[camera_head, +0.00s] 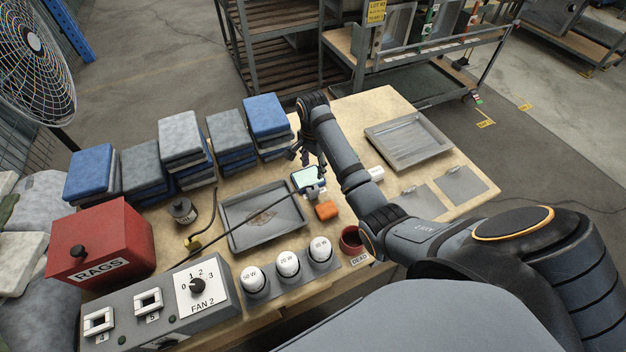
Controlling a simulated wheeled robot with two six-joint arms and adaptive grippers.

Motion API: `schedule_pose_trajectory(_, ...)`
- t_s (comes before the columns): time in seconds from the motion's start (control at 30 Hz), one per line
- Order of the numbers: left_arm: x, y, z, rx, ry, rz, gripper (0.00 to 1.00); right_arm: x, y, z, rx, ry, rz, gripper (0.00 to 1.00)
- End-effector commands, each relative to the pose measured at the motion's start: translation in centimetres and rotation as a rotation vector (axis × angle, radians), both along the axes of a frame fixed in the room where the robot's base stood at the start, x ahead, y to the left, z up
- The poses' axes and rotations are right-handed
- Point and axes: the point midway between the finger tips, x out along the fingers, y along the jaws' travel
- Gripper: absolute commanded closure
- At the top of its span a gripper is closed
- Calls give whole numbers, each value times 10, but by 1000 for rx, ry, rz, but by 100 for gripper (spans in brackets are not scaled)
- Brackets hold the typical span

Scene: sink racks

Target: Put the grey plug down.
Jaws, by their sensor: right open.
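My right gripper (306,158) is open, its dark fingers pointing down just above and behind a small device with a pale screen (306,177). A small grey piece (314,193) sits at the front of that device, beside an orange block (327,210); it may be the grey plug, but it is too small to be sure. I see nothing held between the fingers. My left gripper is not in view.
A grey tray (236,206) lies left of the device, with a black cable across it and a yellow plug (193,243). Stacks of folded cloths (181,140) line the back. Bulbs (288,264), a fan switch box (168,300) and a red rag box (101,240) stand in front.

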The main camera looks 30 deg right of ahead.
Motion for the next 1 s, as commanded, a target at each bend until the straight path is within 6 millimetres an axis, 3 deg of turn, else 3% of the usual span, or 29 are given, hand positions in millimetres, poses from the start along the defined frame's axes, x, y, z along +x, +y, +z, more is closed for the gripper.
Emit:
schedule_pose_trajectory(0.4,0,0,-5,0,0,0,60,2,0,-6,2,-2,1631,49)
schedule_pose_trajectory(0.6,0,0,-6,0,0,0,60,3,0,-9,2,-2,2357,49)
schedule_pose_trajectory(0.8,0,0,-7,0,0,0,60,3,0,-10,3,-1,2747,49)
schedule_pose_trajectory(1.0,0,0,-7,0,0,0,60,3,0,-12,5,-2,2809,49)
